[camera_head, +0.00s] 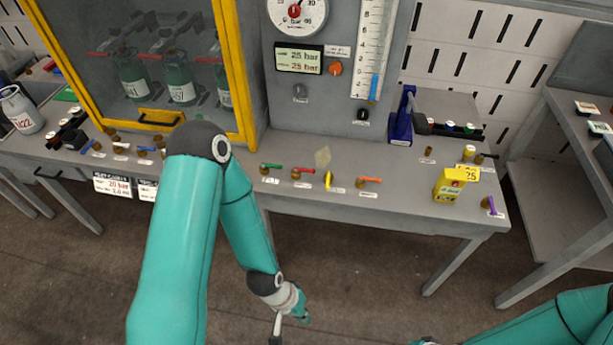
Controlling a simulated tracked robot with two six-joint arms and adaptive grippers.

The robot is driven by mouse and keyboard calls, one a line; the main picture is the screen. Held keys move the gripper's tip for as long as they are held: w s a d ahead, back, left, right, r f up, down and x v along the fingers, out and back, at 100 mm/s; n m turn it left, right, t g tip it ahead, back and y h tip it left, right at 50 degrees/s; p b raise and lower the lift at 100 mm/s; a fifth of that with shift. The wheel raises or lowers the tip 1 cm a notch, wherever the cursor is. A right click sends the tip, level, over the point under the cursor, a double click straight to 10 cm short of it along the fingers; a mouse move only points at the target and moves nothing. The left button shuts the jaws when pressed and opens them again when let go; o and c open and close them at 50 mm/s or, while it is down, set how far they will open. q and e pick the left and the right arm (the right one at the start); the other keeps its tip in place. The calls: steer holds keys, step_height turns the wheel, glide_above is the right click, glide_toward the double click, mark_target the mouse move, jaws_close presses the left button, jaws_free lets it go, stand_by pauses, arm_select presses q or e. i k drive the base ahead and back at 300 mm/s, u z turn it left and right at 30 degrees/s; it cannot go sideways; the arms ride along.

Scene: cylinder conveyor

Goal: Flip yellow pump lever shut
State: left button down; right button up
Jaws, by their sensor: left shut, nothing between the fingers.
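The yellow pump lever (328,180) sits on a small brass valve near the front edge of the grey bench. It points roughly front to back, unlike its neighbours. The green lever (271,166), red lever (303,170) and orange lever (370,180) beside it point to the right. My left gripper (276,335) is shut and empty, low in front of the bench and well apart from the yellow lever. Its tip is near the lower picture edge.
A yellow-framed glass cabinet (248,110) with green bottles stands at the left. A yellow box (449,185) and a purple lever (490,204) are near the bench's right end. A blue stand (401,124) is behind. Bench surface between the orange lever and yellow box is clear.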

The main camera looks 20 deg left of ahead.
mark_target(327, 186)
steer(key=z, duration=0.05)
steer(key=i, duration=1)
steer(key=u, duration=0.05)
